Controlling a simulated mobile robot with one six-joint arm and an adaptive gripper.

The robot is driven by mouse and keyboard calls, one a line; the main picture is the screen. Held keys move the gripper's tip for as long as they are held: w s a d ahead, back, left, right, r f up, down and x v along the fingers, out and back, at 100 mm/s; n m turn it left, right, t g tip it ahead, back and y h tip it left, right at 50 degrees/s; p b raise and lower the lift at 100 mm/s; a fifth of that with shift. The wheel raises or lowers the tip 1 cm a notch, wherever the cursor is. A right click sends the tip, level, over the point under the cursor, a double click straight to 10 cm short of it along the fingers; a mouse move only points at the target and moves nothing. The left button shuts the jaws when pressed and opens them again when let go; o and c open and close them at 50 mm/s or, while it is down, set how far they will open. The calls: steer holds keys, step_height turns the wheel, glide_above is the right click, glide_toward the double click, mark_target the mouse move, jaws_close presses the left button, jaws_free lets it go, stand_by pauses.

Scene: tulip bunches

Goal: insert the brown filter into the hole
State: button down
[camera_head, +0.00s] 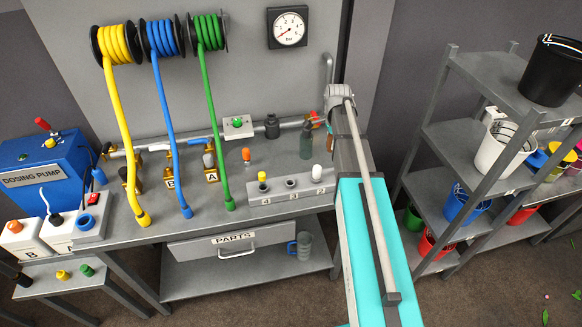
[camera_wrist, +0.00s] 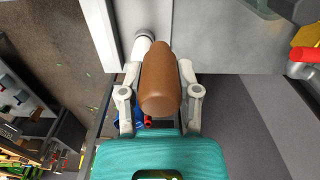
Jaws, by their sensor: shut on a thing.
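The brown filter (camera_wrist: 160,85) is a smooth, rounded cylinder in the wrist view. My gripper (camera_wrist: 160,73) is shut on it, with one pale finger on each side. The filter points away from the teal gripper body, over the bench edge. A pale cylindrical part (camera_wrist: 143,40) shows just beyond and left of the filter's far end; whether they touch is unclear.
Yellow, blue and green hoses hang at the left. A shelf rack (camera_head: 455,150) with buckets stands right of my arm.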

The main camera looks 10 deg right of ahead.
steer(key=shift+s+a, duration=0.15)
steer(key=shift+a, duration=0.1)
steer(key=s+a+f+n+b, duration=0.1)
steer(key=a+f+b, duration=0.1)
steer(key=a, duration=0.5)
steer(key=s+a+f+n+b, duration=0.1)
steer(key=a, duration=0.6)
steer(key=shift+s+a+f+b, duration=0.3)
steer(key=shift+a+f+b, duration=0.05)
steer(key=shift+a+f, duration=0.05)
steer(key=shift+f, duration=0.15)
steer(key=shift+f+b, duration=2.3)
steer(key=shift+b, duration=0.2)
steer(key=shift+f+b, duration=1.25)
steer(key=shift+c, duration=1.2)
jaws_free()
steer(key=shift+r, duration=0.2)
steer(key=shift+r+p, duration=2.35)
steer(key=shift+p, duration=0.25)
